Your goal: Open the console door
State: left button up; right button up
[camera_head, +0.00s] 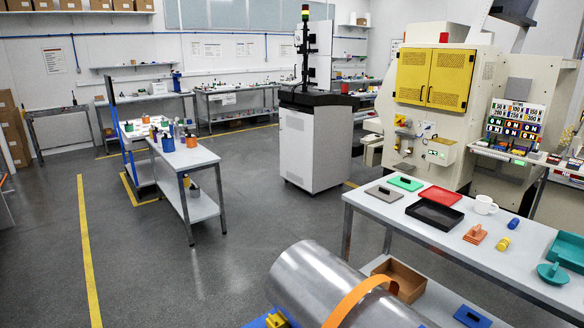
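A beige machine console (482,75) stands at the right against the back wall. Its yellow double doors (430,79) have perforated panels and dark handles near the middle seam, and they look shut. A separate light grey cabinet (315,148) with a dark top and a signal tower stands left of the machine. Its visible sides look closed. I cannot tell for sure which of these the task's door belongs to. Neither of my grippers shows in the head view.
A table (362,205) with trays, a mug (485,204) and small parts stands before the machine. A metal cylinder (318,285) with an orange strap fills the bottom middle. A bench (188,157) stands left of centre. Grey floor (245,250) is clear between them.

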aim_at(297, 129)
jog(key=i+j+u, duration=0.4)
jog(key=j, duration=0.35)
jog(key=i+j+u, duration=0.4)
jog(key=i+j, duration=0.15)
jog(key=i, duration=0.2)
jog(key=i+j+u, duration=0.2)
jog(key=i, duration=0.6)
jog(key=i+j+u, duration=0.2)
jog(key=i, duration=0.65)
jog(key=i+l+z, duration=0.2)
jog(key=i+z, duration=0.25)
jog(key=i, duration=0.15)
jog(key=i+z, duration=0.5)
jog(key=i+j+z, duration=0.25)
jog(key=i+z, duration=0.2)
jog(key=i, duration=0.2)
jog(key=i+l+z, duration=0.2)
jog(key=i+z, duration=0.2)
jog(key=i, duration=0.2)
jog(key=i+z, duration=0.35)
jog(key=i, duration=0.3)
jog(key=i+j+z, duration=0.25)
jog(key=i+z, duration=0.15)
jog(key=i, duration=0.2)
jog(key=i+l, duration=0.1)
jog(key=i, duration=0.75)
jog(key=i+l, duration=0.1)
jog(key=i, duration=0.75)
